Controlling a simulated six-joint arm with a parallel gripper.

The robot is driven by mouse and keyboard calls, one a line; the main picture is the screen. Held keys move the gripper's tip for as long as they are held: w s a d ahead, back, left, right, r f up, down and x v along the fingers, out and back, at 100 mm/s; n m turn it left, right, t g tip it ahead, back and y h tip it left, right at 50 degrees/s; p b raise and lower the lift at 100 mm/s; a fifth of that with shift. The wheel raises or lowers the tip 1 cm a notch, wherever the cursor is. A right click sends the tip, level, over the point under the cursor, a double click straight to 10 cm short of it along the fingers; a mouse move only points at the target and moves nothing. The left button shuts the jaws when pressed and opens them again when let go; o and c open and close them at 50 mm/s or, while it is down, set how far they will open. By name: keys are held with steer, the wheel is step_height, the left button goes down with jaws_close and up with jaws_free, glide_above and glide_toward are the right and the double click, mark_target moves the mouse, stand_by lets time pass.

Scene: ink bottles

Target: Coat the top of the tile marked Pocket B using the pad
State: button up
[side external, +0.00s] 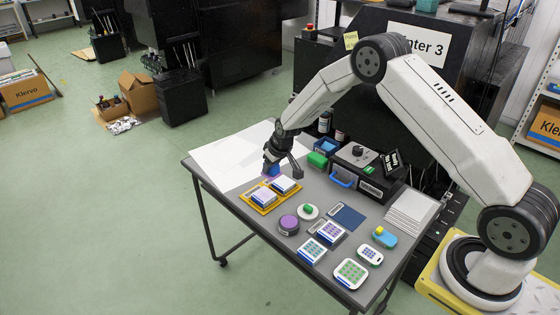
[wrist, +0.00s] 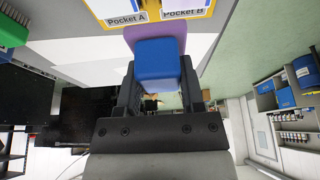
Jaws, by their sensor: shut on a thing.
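My gripper (side external: 273,160) is shut on the blue handle (wrist: 160,62) of a pad whose purple face (wrist: 150,33) shows beyond the handle. In the side view the pad (side external: 270,174) is held just behind the yellow tray (side external: 251,206). Two white-topped, blue-sided tiles sit in the tray. Labels in the wrist view read Pocket A on the left and Pocket B on the right. Judged from the two views, the left tile in the side view (side external: 263,196) is Pocket B and the right tile (side external: 284,185) is Pocket A. The pad appears apart from both tiles.
A round purple pot (side external: 289,224) and a green-knobbed white disc (side external: 309,211) stand right of the tray. Several dotted tiles stand near the front edge, with a blue mat (side external: 348,217) behind them. A dark box (side external: 356,158) stands at the back. White sheets (side external: 222,162) cover the left.

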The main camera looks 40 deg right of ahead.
mark_target(271, 180)
steer(key=shift+r, duration=0.1)
steer(key=shift+r, duration=1.4)
steer(key=shift+f, duration=0.25)
steer(key=shift+f, duration=3.4)
steer(key=shift+f, duration=1)
steer(key=shift+a, duration=0.15)
steer(key=shift+a+r, duration=0.15)
steer(key=shift+a, duration=1.35)
